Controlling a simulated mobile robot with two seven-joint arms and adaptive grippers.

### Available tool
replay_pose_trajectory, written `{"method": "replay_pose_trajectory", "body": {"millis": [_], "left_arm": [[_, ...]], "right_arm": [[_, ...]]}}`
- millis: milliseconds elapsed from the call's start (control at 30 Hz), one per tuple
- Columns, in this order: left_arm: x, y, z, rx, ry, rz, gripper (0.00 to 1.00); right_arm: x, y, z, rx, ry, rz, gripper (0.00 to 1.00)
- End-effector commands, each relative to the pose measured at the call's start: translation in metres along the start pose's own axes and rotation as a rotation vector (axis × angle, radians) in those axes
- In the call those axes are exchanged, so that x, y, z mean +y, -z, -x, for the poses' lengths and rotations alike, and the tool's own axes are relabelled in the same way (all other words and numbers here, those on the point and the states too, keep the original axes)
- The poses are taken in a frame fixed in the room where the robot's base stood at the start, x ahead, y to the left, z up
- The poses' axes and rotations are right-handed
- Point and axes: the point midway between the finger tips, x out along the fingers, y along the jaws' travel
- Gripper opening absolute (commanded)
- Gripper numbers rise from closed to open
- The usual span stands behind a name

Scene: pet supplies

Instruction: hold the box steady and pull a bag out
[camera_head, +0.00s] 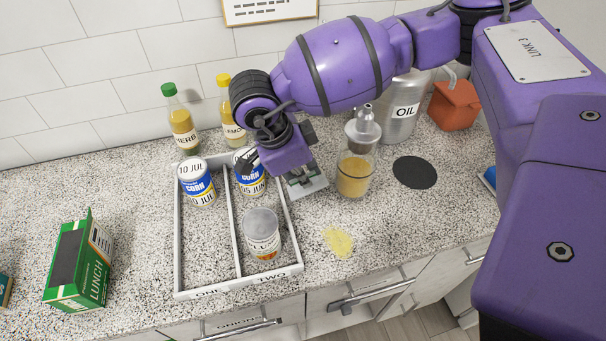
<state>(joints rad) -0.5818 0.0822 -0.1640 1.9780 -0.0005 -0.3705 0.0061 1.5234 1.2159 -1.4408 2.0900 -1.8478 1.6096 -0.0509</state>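A green box marked LUNCH (78,262) stands on the counter at the left, with a dark opening on its top and a raised flap behind. No bag can be made out inside the dark opening. My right gripper (284,174) is far to the right of the box, low by the tray's right wall, beside a corn can at the back. Its fingers are partly hidden by its own wrist, so I cannot tell whether they are open or shut. My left gripper is out of view.
A divided tray (178,245) holds several cans, including a front one (262,236). Two bottles (182,125) stand behind it. A glass dispenser (354,174), an oil canister (400,115) and a yellow spill (338,242) are at the right. Counter between box and tray is clear.

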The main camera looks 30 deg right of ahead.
Motion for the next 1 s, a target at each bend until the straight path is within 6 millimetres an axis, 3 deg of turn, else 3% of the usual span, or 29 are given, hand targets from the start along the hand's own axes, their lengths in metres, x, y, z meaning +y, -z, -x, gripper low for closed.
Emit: {"method": "replay_pose_trajectory", "body": {"millis": [33,200,567,767,1000], "left_arm": [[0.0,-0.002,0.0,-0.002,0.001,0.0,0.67],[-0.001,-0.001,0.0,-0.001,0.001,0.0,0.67],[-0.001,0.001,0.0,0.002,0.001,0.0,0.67],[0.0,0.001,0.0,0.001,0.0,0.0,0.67],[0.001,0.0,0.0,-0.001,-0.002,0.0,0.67]], "right_arm": [[0.001,-0.001,-0.003,0.001,-0.002,0.001,0.0],[0.0,-0.001,-0.002,0.0,-0.001,0.0,0.24],[0.0,0.001,0.002,0.0,0.001,0.0,0.24],[-0.001,-0.001,0.032,-0.003,0.002,0.001,0.24],[-0.001,-0.001,0.084,-0.002,0.002,0.001,0.24]]}}
